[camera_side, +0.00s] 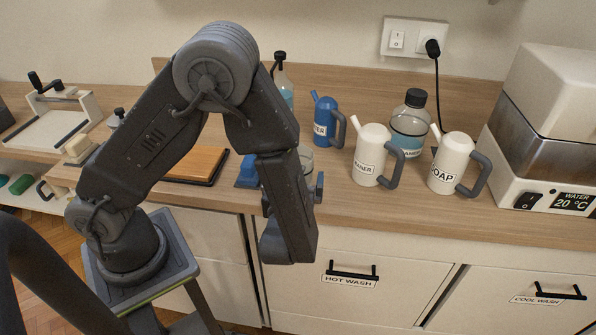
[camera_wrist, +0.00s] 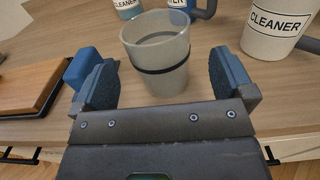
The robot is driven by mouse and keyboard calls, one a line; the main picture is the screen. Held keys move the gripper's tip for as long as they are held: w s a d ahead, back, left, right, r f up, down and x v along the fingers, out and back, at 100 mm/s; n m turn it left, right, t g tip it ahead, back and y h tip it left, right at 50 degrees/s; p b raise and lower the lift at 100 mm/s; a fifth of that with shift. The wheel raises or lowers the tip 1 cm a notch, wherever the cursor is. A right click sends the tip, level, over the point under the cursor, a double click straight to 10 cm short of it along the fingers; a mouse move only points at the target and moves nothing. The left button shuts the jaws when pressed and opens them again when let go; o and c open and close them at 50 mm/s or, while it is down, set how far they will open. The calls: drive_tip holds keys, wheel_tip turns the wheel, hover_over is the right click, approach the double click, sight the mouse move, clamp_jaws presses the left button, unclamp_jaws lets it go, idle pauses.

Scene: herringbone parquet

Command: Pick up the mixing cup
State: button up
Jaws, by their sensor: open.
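The mixing cup (camera_wrist: 157,58) is a translucent grey cup with a dark band around its middle. In the wrist view it stands upright on the wooden counter, just beyond and between my open fingers. My gripper (camera_wrist: 163,82) is open, with one dark pad on each side of the cup's lower part; I see no clear contact. In the side view the cup (camera_side: 306,160) is mostly hidden behind my arm, with only a pale part showing. My gripper (camera_side: 283,180) is also partly hidden there by my wrist.
A white cleaner jug (camera_wrist: 272,28) stands right of the cup. A blue jug (camera_side: 326,122), a soap jug (camera_side: 450,162) and a bottle (camera_side: 408,125) stand on the counter (camera_side: 400,215). A wooden board (camera_side: 196,162) lies to the left. A water bath (camera_side: 545,130) stands far right.

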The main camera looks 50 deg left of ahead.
drive_tip(key=x, duration=0.5)
drive_tip(key=shift+a+f, duration=0.15)
drive_tip(key=shift+f, duration=0.25)
drive_tip(key=c, duration=1)
drive_tip(key=shift+o, duration=0.2)
